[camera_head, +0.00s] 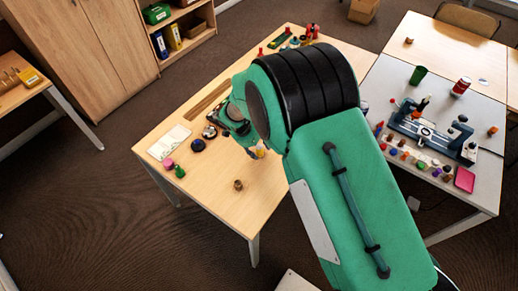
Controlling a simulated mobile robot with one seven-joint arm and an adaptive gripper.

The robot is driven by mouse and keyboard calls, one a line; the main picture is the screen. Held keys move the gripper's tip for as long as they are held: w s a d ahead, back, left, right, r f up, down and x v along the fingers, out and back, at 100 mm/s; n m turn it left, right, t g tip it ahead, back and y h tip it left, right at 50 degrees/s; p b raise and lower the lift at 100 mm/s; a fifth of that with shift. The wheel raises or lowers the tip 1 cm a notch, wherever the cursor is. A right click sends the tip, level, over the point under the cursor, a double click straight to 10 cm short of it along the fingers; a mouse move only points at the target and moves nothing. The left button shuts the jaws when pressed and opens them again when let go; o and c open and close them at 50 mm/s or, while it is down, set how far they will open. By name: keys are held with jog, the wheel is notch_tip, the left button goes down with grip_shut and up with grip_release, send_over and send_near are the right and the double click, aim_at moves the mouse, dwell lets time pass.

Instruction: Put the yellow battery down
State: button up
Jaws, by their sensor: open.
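My gripper (252,152) is low over the light wooden table (220,205), small and partly hidden by my green and black arm. It is open. A small yellow thing (261,150), which looks like the yellow battery, shows right at the fingertips. I cannot tell whether it stands on the table or still touches a finger.
A brown round piece (238,185) stands in front of the gripper. Left are dark round pieces (198,145), pink (168,163) and green (180,172) pieces, and a pale card (169,142). The right table (455,205) is crowded. The wooden table's front is mostly clear.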

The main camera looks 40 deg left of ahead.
jog(key=p+v, duration=0.2)
jog(key=v, duration=0.9)
dwell(0.7)
jog(key=w+d+r+n+y, duration=0.1)
jog(key=w+d+r, duration=0.3)
jog(key=d+r, duration=1.05)
jog(key=w+d+r, duration=0.4)
jog(key=d+r, duration=0.8)
jog(key=d, duration=0.5)
jog(key=s+d+r+n, duration=0.1)
jog(key=s+d+r, duration=0.3)
jog(key=d, duration=0.5)
jog(key=s+d+r+n, duration=0.1)
jog(key=s+d+r, duration=0.3)
jog(key=d, duration=0.5)
jog(key=s+d+r+n+t, duration=0.1)
jog(key=s+d, duration=1)
jog(key=s, duration=0.3)
jog(key=shift+s+d+r+t+y, duration=0.3)
jog(key=shift+t, duration=0.1)
